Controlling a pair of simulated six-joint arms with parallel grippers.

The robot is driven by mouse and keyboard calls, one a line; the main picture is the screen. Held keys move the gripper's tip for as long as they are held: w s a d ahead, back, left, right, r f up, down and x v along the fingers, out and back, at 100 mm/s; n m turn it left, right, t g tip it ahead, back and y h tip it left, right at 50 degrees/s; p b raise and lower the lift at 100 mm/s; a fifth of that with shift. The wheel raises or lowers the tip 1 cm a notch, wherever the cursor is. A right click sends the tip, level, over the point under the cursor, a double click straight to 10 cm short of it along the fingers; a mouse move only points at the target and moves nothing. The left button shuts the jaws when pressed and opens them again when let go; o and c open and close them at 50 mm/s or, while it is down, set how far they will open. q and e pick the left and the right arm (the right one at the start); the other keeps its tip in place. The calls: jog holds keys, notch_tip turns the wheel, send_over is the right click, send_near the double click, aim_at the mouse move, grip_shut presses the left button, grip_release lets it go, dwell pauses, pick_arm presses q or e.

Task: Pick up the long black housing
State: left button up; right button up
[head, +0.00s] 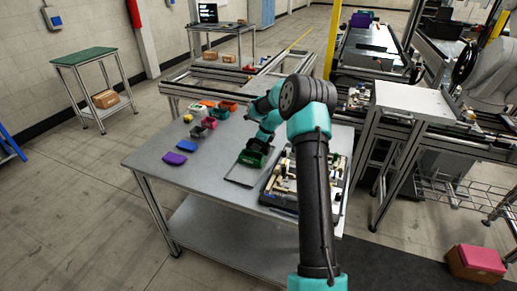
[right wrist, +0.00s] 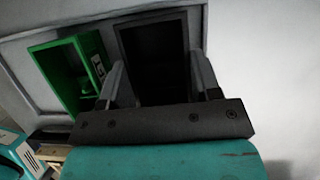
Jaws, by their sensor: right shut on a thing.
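The long black housing (right wrist: 155,45) shows in the right wrist view as a deep, open-topped black box. My right gripper (right wrist: 158,78) has one finger on each side of it and is shut on it. In the head view my right gripper (head: 258,148) is over the grey tray (head: 238,175) on the table, and the housing is hard to make out there. A green bin (right wrist: 70,75) stands just left of the housing in the wrist view, and it also shows in the head view (head: 251,159). My left gripper is not in view.
Purple (head: 174,158) and blue (head: 186,146) pieces lie on the grey table (head: 150,160), with several small coloured bins behind them. A black fixture (head: 275,188) full of parts is right of the tray. The table's front left is clear.

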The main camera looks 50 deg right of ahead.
jog(key=shift+c, duration=0.7)
notch_tip(320, 180, up, 10)
dwell(0.5)
